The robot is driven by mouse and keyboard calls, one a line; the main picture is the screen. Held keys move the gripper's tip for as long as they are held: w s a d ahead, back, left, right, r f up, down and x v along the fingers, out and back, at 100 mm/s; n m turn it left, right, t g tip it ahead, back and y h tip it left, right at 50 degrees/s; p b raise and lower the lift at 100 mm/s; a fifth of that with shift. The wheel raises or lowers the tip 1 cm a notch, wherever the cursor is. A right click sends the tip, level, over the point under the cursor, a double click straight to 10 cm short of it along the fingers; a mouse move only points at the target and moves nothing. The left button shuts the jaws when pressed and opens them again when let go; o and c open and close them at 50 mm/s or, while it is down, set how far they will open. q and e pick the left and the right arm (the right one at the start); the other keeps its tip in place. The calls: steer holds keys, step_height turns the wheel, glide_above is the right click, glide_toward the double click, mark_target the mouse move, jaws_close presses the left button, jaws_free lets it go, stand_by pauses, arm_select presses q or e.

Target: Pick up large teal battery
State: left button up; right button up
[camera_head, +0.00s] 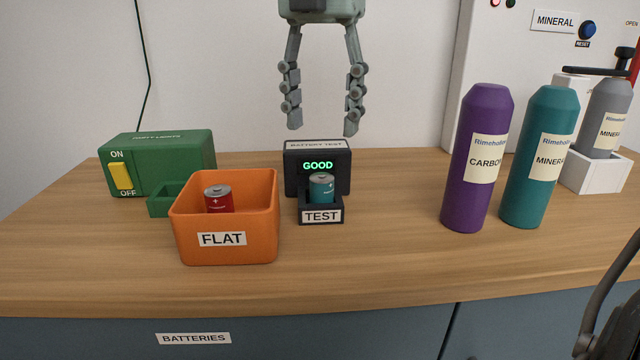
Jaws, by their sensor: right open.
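A teal battery (321,188) stands upright in the slot of the black battery tester (317,160), whose screen reads GOOD in green. The slot's front wall, labelled TEST, hides the battery's lower part. My right gripper (322,129) hangs fingers down above the tester, open and empty. Its fingertips are apart, above and seemingly behind the battery, though I cannot tell the depth exactly.
Left of the tester, an orange FLAT bin (222,252) holds a red battery (218,199). Behind it is a green switch box (180,160). Purple (479,205) and teal (533,200) bottles stand right, near a white drinks machine (500,60). The wooden counter (385,235) is clear between tester and bottles.

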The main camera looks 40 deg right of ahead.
mark_target(322, 175)
step_height(322, 175, down, 7)
steer(key=shift+f, duration=0.2)
stand_by(0.3)
jaws_close()
